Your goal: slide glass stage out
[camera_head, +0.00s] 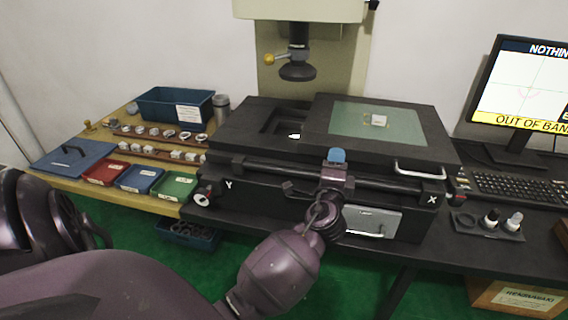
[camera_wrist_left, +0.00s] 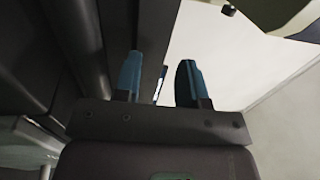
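The glass stage is a greenish glass plate (camera_head: 350,122) set in a black frame (camera_head: 318,127) on top of the measuring machine's black base. A small pale part (camera_head: 379,120) lies on the glass. A silver handle (camera_head: 420,173) shows at the frame's front right. My left gripper (camera_head: 337,156) is at the front edge of the stage, left of the handle. In the left wrist view its two blue-tipped fingers (camera_wrist_left: 159,80) stand apart, with a dark edge behind or between them; I cannot tell if they touch it. My right gripper is in neither view.
A wooden bench at left holds a blue bin (camera_head: 150,105), a row of rings and red, blue and green trays. The machine's lens (camera_head: 298,71) hangs above the stage's back left. A monitor (camera_head: 520,90) and keyboard (camera_head: 520,187) stand at right.

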